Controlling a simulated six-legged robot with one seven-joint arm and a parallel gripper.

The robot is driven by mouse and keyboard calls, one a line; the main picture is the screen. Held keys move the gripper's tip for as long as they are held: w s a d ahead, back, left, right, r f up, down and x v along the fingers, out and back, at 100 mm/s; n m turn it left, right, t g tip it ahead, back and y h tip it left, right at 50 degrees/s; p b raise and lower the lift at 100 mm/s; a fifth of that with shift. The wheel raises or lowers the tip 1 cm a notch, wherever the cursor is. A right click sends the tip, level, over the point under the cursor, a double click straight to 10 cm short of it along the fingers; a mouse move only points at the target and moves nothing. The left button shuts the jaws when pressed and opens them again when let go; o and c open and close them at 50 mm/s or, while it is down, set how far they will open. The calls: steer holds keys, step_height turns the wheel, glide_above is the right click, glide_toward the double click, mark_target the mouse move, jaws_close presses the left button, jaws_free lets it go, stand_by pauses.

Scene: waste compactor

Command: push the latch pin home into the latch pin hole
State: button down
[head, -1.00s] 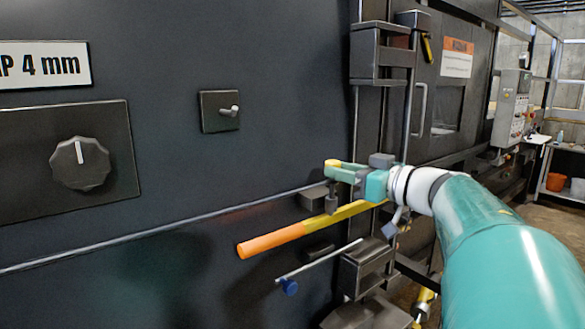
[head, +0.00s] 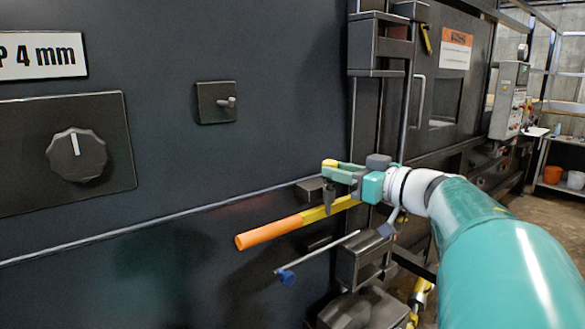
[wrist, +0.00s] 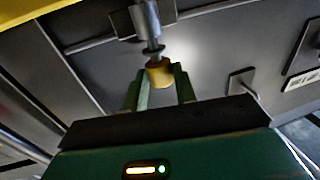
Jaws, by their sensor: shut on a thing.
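The latch pin (wrist: 159,73) has a yellow head held between my gripper's green fingertips; the head also shows in the head view (head: 330,162). My gripper (wrist: 160,88) is shut on it, beside the dark machine wall, and also shows in the head view (head: 338,171). In the wrist view, a grey shank leads from the yellow head to a wider metal cylinder. This looks like the sleeve of the latch pin hole (wrist: 147,20), and it shows just below my fingers in the head view (head: 329,194). The hole's opening is hidden, so I cannot tell the shank's depth.
An orange and yellow lever (head: 290,226) sticks out just below my gripper. Below it is a thin rod with a blue end (head: 286,277). A dark hinge block (head: 358,255) stands to the right. The wall with the dial (head: 77,155) is clear at left.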

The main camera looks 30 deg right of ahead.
steer(key=shift+f, duration=0.7)
stand_by(0.3)
steer(key=c, duration=1)
jaws_free()
steer(key=shift+c, duration=0.4)
steer(key=shift+s, duration=0.1)
steer(key=v, duration=0.6)
steer(key=shift+s+d, duration=0.2)
steer(key=shift+s, duration=0.15)
steer(key=shift+s, duration=0.1)
